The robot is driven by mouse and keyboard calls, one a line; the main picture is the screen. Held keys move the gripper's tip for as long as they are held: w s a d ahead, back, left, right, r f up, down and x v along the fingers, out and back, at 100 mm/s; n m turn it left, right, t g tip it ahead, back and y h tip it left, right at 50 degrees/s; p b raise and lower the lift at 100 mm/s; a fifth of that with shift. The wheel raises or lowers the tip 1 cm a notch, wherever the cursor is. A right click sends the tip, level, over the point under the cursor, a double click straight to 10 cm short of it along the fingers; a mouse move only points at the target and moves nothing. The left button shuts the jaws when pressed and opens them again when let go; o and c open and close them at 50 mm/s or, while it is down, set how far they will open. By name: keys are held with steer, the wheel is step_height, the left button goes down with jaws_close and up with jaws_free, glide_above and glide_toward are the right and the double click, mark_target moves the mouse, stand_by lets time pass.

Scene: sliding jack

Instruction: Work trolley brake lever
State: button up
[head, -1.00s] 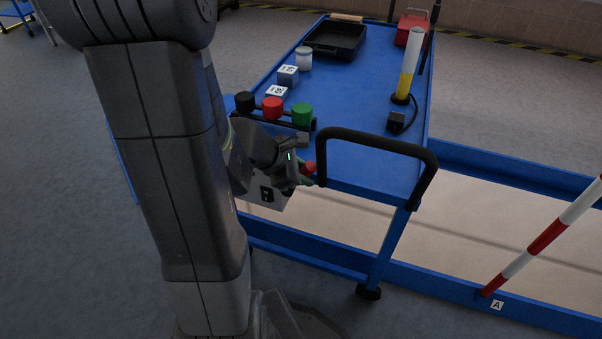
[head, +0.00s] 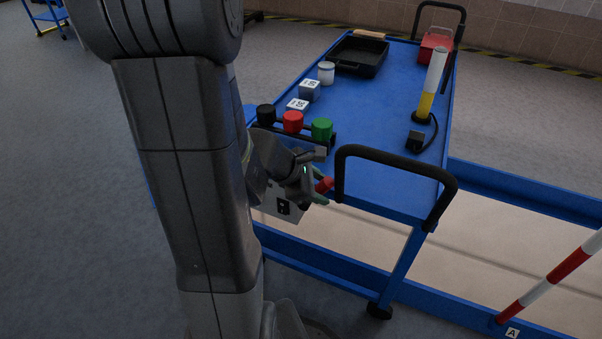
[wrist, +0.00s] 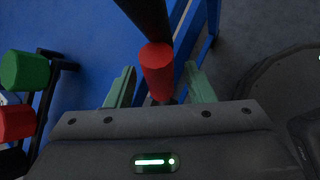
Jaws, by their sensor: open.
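The blue work trolley (head: 390,135) stands in front of me with a black push handle (head: 395,152) at its near end. My gripper (head: 312,190) is at that corner. In the wrist view my gripper (wrist: 160,92) is open, with one pale green finger on each side of the red grip. Whether the fingers touch it I cannot tell. The lever's base is hidden.
Black, red and green knobs (head: 322,129) sit on a rack just beside my wrist. Numbered blocks, a white cup, a black tray (head: 360,55), a yellow-white post (head: 431,85) and a red box are on the trolley top. Blue rails (head: 480,310) and a red-white pole (head: 550,280) lie right.

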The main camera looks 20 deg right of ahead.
steer(key=p+v, duration=0.5)
steer(key=v, duration=0.7)
steer(key=shift+a+r+p, duration=0.2)
steer(key=shift+p, duration=0.15)
steer(key=b+x, duration=0.7)
steer(key=x, duration=0.6)
steer(key=shift+d+f, duration=0.25)
steer(key=shift+r, duration=0.1)
